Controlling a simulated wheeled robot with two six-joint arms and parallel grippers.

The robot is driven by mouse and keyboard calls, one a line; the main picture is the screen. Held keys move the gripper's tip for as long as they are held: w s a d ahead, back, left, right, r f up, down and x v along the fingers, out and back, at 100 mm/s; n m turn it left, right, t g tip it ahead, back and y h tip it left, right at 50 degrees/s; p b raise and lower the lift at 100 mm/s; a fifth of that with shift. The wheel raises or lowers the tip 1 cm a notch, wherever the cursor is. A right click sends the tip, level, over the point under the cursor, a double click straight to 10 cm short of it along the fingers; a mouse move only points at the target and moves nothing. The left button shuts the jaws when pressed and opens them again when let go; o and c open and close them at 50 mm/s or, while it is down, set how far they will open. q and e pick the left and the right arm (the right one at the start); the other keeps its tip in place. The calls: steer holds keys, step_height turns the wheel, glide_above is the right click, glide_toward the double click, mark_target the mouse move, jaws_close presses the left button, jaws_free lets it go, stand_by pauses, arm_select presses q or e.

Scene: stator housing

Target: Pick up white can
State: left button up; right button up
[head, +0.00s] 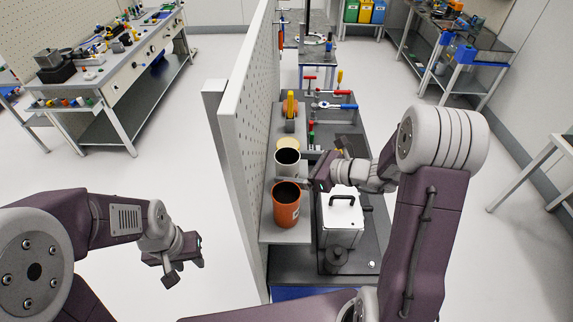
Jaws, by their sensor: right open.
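The white can (287,171) stands upright on a narrow grey shelf (287,236) beside the pegboard panel, its dark open top showing. An orange can (286,207) with a small label stands just in front of it. My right gripper (306,170) comes in from the right and is open at the white can's right side. A finger reaches toward the gap between the two cans; whether it touches either can I cannot tell. My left gripper (184,267) hangs over the floor left of the panel, away from the cans, with nothing visible in it.
A tall white pegboard panel (245,115) borders the shelf on the left. A white lidded box (341,214) with a black handle stands right of the cans. A cream round item (288,142) and an orange item (290,110) are behind. Hand tools lie further back.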

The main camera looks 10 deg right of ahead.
steer(key=shift+w+a+f, duration=0.15)
steer(key=shift+w+a, duration=0.05)
steer(key=shift+a, duration=0.25)
steer(key=shift+w+a+f, duration=0.15)
steer(key=shift+w+a, duration=0.05)
steer(key=shift+a, duration=0.25)
steer(key=shift+w, duration=0.1)
steer(key=c, duration=1.6)
steer(key=shift+o, duration=0.2)
steer(key=shift+r, duration=0.1)
